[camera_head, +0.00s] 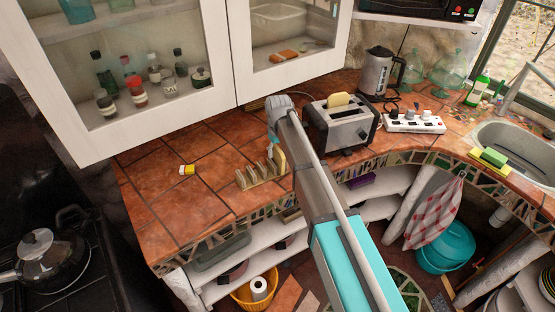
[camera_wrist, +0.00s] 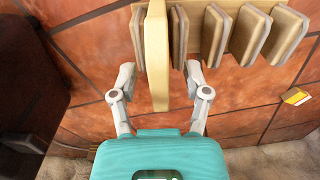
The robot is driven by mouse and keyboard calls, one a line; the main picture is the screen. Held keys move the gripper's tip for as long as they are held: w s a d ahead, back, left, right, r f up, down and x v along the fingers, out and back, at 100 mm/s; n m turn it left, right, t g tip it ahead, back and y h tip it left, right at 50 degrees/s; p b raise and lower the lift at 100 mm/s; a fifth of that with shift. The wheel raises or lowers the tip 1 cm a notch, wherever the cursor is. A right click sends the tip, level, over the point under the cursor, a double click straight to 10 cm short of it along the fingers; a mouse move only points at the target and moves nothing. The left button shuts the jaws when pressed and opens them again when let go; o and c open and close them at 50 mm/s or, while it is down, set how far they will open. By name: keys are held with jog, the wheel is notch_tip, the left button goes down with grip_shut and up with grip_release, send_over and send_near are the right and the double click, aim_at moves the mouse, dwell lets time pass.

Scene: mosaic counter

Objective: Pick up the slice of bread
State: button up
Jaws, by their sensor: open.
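A pale slice of bread (camera_wrist: 157,60) stands upright at one end of a wooden toast rack (camera_wrist: 248,32). The head view shows the bread (camera_head: 280,160) at the right end of the rack (camera_head: 258,178), partly behind my arm. My gripper (camera_wrist: 160,76) is open, with one finger on each side of the bread's near end in the wrist view. I see gaps beside the bread and cannot make out firm contact. In the head view my gripper is mostly hidden behind my arm. Another bread slice (camera_head: 338,99) sticks out of the toaster (camera_head: 343,122).
A small yellow-and-white item (camera_head: 187,169) lies on the tiled counter (camera_head: 150,205), left of the rack. A kettle (camera_head: 379,72) and a power strip (camera_head: 413,123) stand near the toaster. Wall cabinets (camera_head: 180,125) hang above. The counter's left part is mostly clear.

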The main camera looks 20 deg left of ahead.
jog(key=shift+c, duration=0.2)
jog(key=c, duration=0.8)
jog(key=shift+r, duration=0.2)
notch_tip(320, 180, up, 10)
jog(key=p, duration=1)
jog(key=shift+f, duration=0.15)
jog(key=shift+s, duration=0.15)
